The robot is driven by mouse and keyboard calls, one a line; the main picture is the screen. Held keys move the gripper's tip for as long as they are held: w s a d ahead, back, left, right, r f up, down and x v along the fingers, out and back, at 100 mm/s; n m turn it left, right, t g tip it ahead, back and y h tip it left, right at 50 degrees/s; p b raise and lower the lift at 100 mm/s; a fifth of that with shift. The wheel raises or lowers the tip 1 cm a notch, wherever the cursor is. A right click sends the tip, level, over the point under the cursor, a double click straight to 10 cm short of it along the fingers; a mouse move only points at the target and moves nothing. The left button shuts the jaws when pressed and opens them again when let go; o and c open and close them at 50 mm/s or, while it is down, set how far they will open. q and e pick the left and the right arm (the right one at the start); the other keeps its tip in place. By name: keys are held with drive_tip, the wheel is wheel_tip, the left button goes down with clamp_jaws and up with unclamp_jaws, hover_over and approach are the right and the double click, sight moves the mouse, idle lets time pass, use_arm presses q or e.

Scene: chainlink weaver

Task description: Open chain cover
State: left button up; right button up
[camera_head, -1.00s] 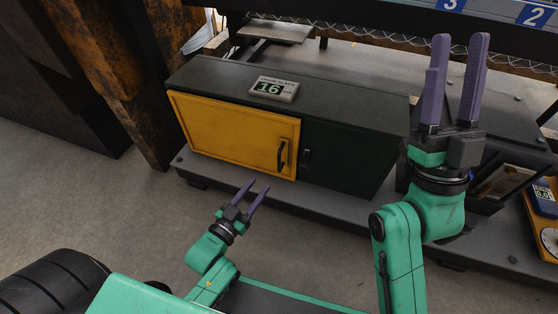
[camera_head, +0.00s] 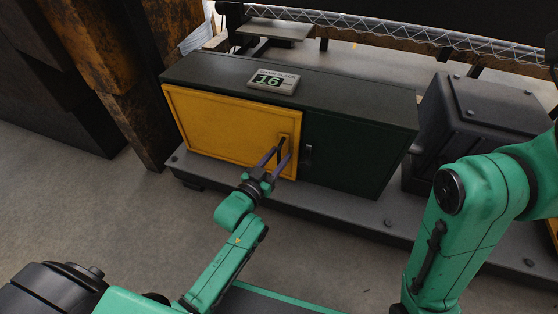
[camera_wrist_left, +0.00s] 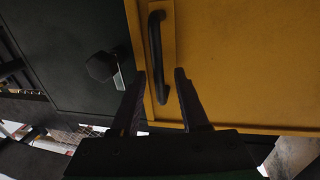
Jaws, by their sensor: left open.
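The yellow chain cover (camera_head: 225,122) is a closed door on the left front of a dark cabinet. Its black handle (camera_head: 283,143) stands upright near the door's right edge. My left gripper (camera_head: 279,154) is open at this handle. In the left wrist view the black handle (camera_wrist_left: 156,45) shows between the two fingers of my left gripper (camera_wrist_left: 160,76), one on each side of its lower part. I cannot tell whether either finger touches it. My right gripper is out of view; only its arm shows at the right.
A display reading 16 (camera_head: 273,81) sits on the cabinet top. A dark grey box (camera_head: 475,115) stands to the right. The floor in front is clear.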

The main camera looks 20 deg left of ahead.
use_arm(q)
drive_tip(key=shift+w+d, duration=0.1)
drive_tip(key=shift+w, duration=0.2)
clamp_jaws()
idle(1.2)
